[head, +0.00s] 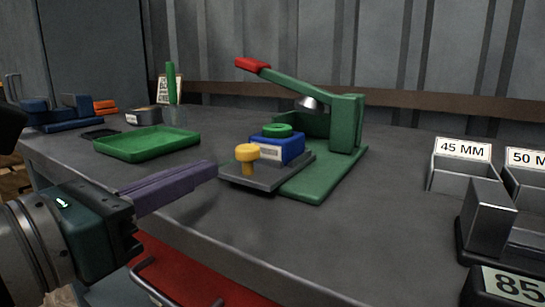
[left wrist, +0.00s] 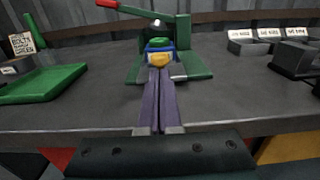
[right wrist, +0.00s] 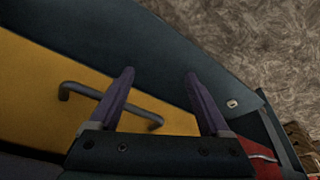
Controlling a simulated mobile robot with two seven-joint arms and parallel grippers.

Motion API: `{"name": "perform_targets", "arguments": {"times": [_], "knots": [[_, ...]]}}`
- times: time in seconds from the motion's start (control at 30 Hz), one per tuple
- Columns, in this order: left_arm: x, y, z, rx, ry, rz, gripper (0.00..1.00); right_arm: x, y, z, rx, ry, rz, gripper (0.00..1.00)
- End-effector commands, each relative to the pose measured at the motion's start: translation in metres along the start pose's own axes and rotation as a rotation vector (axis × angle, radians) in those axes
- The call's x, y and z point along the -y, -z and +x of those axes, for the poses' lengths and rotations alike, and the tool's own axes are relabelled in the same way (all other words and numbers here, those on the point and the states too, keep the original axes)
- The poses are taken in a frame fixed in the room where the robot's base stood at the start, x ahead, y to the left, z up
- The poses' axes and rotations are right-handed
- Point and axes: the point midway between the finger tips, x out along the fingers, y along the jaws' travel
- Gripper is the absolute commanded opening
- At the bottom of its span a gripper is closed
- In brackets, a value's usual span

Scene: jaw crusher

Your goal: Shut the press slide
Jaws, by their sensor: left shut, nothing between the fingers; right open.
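The green press (head: 345,125) stands on the grey bench with its red-tipped lever (head: 252,65) raised. Its dark slide plate (head: 262,177) sticks out from the green base (head: 318,180) toward the front left. The slide carries a blue block with a green ring on it (head: 278,145) and a yellow knob (head: 246,154) at its outer end. My left gripper (head: 214,168) is shut and empty, a little short of the knob. In the left wrist view its purple fingers (left wrist: 159,75) point at the yellow knob (left wrist: 161,60); I cannot tell whether they touch. My right gripper (right wrist: 158,80) is open and empty, away from the press.
A green tray (head: 147,144) lies left of the press, with a green-handled tool (head: 172,85) behind it. Blue holders (head: 55,110) stand at the far left. Metal bins labelled 45 MM (head: 462,170) and 50 MM stand at the right. The bench between press and bins is clear.

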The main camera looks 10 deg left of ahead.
Motion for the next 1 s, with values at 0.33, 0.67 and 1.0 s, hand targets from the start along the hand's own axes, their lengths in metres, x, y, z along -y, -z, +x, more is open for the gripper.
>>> {"name": "perform_targets", "arguments": {"times": [0.33, 0.67, 1.0], "knots": [[0.0, 0.001, 0.044, 0.0, 0.001, 0.0, 0.0, 0.001, -0.002, 0.009, -0.001, 0.0, -0.001, 0.81], [0.0, 0.0, 0.048, -0.001, 0.001, 0.001, 0.0, 0.001, -0.002, 0.009, -0.001, 0.001, -0.001, 0.81], [-0.001, -0.002, 0.082, 0.001, -0.002, -0.004, 0.0, 0.001, 0.0, 0.002, -0.002, 0.001, 0.0, 0.81]]}}
